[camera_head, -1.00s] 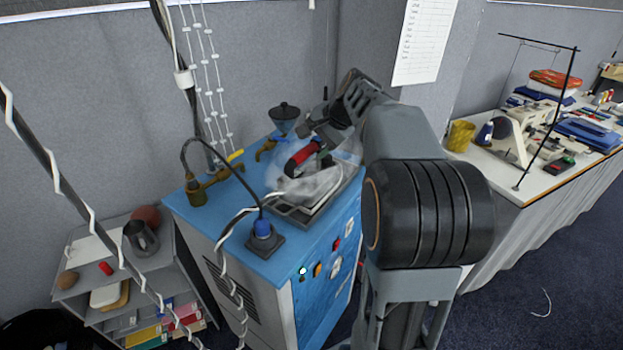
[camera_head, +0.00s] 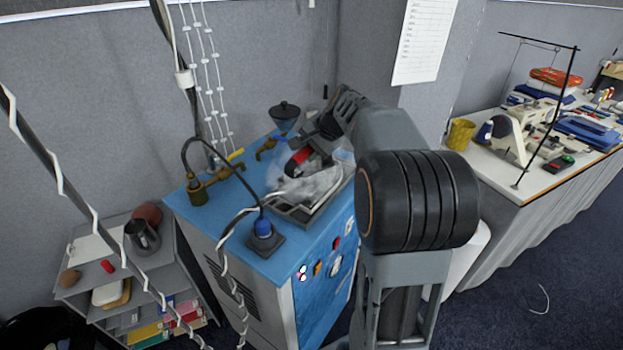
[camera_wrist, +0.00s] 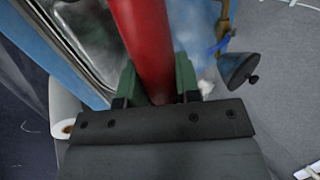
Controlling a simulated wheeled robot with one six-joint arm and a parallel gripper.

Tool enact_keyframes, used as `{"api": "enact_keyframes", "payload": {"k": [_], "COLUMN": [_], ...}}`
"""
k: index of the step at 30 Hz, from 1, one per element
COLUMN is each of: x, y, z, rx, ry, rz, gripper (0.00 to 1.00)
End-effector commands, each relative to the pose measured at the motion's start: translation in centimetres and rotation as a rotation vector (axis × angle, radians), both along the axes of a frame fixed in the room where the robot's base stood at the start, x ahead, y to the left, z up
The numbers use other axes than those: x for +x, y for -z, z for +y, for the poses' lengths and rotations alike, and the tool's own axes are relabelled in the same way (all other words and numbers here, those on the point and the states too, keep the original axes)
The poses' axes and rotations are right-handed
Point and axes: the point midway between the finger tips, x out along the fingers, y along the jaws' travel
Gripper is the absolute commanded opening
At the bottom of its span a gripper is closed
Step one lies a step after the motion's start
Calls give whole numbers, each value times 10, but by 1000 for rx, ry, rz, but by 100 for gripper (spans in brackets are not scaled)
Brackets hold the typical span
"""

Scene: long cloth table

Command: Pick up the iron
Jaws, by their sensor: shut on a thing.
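The iron has a red handle (camera_head: 300,157), seen in the head view above the blue-topped cabinet (camera_head: 190,210). Its lower part is blurred by pale steam (camera_head: 318,185). A grey metal tray (camera_head: 300,214) lies under it. My gripper (camera_head: 312,146) reaches the handle from behind and to the right. In the wrist view the red handle (camera_wrist: 143,40) runs between the two green fingers of my gripper (camera_wrist: 155,84), which are shut on it. I cannot tell whether the iron's sole touches the tray.
A dark funnel (camera_head: 284,112), brass fittings (camera_head: 198,192) and a blue plug with a cable (camera_head: 263,230) crowd the cabinet top. A grey wall stands close behind. A shelf (camera_head: 160,262) is at left, and a cluttered table (camera_head: 500,175) at right.

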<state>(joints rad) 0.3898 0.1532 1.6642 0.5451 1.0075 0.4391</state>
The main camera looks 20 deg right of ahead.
Motion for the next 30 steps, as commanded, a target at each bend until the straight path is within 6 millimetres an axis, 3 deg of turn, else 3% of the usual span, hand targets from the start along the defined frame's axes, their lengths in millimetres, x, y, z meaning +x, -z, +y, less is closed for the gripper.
{"api": "enact_keyframes", "payload": {"k": [7,20,30], "x": [0,1,-1], "y": [0,-7,-37], "z": [0,0,0], "rx": [0,-2,-3], "ry": [0,0,1], "rz": [1,-8,-12], "gripper": [1,0,0]}}
